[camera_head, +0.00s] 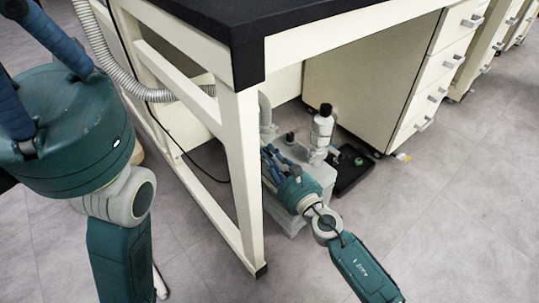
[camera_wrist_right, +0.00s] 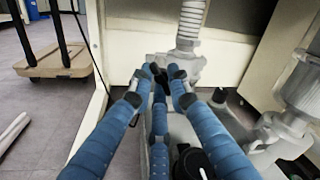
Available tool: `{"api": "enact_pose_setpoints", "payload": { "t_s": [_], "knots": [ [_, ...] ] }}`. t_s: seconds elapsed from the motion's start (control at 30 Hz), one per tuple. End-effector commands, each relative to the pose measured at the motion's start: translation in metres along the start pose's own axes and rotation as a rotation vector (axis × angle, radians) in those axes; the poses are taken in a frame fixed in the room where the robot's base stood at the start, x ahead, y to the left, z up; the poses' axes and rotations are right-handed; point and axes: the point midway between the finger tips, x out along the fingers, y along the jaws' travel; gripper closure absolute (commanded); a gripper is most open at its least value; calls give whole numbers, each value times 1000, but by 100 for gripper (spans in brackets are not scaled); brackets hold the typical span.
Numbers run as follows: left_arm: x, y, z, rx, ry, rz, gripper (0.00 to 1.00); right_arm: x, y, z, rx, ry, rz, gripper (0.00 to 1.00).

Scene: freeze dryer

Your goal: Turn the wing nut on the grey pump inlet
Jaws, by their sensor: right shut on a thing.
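The grey pump (camera_head: 313,178) stands on the floor under the bench; its body also shows in the right wrist view (camera_wrist_right: 183,132). Its inlet (camera_wrist_right: 181,66) has a light grey fitting joined to a ribbed hose. My right gripper (camera_head: 275,160) reaches low over the pump. In the right wrist view its blue fingers (camera_wrist_right: 158,75) meet at the inlet, shut on the wing nut, which the fingertips mostly hide. How far the nut is turned cannot be seen.
The bench leg (camera_head: 243,180) stands close left of my right gripper. A filter bottle (camera_head: 321,130) rises right of the inlet, near a black tray (camera_head: 352,172). A drawer cabinet (camera_head: 375,75) stands behind. A wooden dolly (camera_wrist_right: 55,62) is at the left.

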Motion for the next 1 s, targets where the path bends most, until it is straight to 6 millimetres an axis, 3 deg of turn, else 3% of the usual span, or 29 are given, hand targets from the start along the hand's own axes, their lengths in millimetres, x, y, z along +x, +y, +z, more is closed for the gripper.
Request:
{"api": "enact_pose_setpoints", "payload": {
  "t_s": [0.7, 0.73, 0.8, 1.0],
  "knots": [
    [0, 0, 1, 0, -4, 3, 100, 1, -5, 0, 93, 1, -10, 100],
    [0, 0, 1, 0, -3, 3, 100, 1, -5, 0, 93, 1, -10, 81],
    [0, 0, 0, 0, -2, 3, 100, 1, -5, 0, 93, 1, -10, 67],
    [0, 0, 0, 0, -1, 3, 100, 0, -3, 0, 93, 1, -5, 67]
  ]
}}
